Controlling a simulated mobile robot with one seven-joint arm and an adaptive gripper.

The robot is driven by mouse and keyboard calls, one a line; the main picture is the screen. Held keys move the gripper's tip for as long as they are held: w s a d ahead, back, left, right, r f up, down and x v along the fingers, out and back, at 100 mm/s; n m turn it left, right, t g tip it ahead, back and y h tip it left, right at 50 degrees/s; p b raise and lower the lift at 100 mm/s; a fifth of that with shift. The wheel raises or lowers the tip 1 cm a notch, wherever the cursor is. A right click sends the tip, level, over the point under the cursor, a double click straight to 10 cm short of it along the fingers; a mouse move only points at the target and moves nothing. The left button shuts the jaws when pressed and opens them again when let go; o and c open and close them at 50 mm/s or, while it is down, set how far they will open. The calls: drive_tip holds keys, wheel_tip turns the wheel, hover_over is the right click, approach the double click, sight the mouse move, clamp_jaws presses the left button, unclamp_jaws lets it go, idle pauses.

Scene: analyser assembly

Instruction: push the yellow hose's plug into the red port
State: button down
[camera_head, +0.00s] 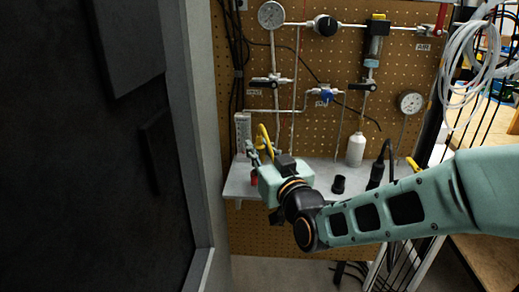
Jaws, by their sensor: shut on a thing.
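My gripper (254,157) is at the left end of my green arm, over the left part of a grey shelf. It is shut on the yellow hose's plug, which my gripper largely hides. The yellow hose (265,138) shows as a bent loop just above and behind the fingers. A small red part (254,180) shows just below the fingers, partly covered by my gripper; I cannot tell whether it is the red port. The plug's alignment and any contact with the port cannot be made out.
The grey shelf (322,170) stands against a brown pegboard with gauges and pipes. A white bottle (356,149), a small black cup (338,184) and a black handled tool (378,172) are right of my gripper. A dark cabinet (85,160) fills the left side.

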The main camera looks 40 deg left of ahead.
drive_tip(key=shift+w+a+f+b, duration=0.4)
drive_tip(key=shift+a+f+b, duration=0.3)
drive_tip(key=shift+b, duration=0.25)
drive_tip(key=shift+f+b, duration=0.7)
drive_tip(key=shift+b, duration=0.45)
idle(0.6)
drive_tip(key=shift+f, duration=0.55)
idle(0.7)
drive_tip(key=c, duration=1.7)
unclamp_jaws()
drive_tip(key=shift+d, duration=0.15)
drive_tip(key=shift+v, duration=3.65)
